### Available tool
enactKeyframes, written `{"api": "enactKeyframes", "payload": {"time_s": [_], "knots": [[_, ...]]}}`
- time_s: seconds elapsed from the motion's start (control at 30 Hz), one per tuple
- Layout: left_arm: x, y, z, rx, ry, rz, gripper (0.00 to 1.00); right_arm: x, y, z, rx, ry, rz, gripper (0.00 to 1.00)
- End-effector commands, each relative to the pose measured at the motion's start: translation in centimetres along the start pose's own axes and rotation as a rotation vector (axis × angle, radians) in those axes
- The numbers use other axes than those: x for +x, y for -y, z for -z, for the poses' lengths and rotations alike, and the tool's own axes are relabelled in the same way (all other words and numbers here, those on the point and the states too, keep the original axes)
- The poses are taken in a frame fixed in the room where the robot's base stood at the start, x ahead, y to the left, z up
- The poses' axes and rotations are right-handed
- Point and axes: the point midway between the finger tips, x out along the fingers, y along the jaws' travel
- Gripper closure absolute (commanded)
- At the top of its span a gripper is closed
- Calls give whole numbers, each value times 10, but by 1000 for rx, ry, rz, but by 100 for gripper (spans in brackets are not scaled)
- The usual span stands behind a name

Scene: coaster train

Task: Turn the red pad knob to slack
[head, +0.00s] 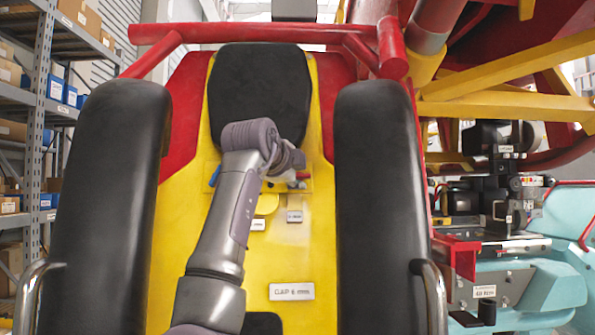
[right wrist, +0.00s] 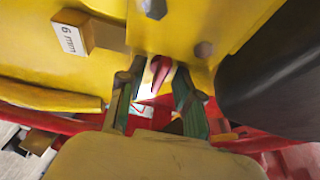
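The red pad knob (right wrist: 160,72) is a small red lever-like piece on a yellow plate (right wrist: 180,25) in the right wrist view. My right gripper (right wrist: 158,80) is open. Its two fingers stand on either side of the red knob, with a visible gap on each side. The fingertips are mostly hidden there. My left gripper is not in view.
A blue piece (head: 215,175) is left of my arm. Black restraint pads (head: 108,210) (head: 378,200) flank the yellow seat back. A "6 mm" block (right wrist: 72,38) shows in the right wrist view.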

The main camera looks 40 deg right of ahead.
Motion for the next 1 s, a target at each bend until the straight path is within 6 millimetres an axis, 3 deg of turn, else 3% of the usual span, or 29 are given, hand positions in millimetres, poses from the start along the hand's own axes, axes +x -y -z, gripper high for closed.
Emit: {"api": "enactKeyframes", "payload": {"time_s": [0.2,0.4,0.77,1.0], "knots": [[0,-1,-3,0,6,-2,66,1,-1,0,0,0,-1,66],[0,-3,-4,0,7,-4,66,0,-1,0,0,0,-1,99],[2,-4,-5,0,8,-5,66,1,-2,0,-30,-1,9,100],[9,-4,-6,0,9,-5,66,1,-4,1,-149,-2,58,100]]}}
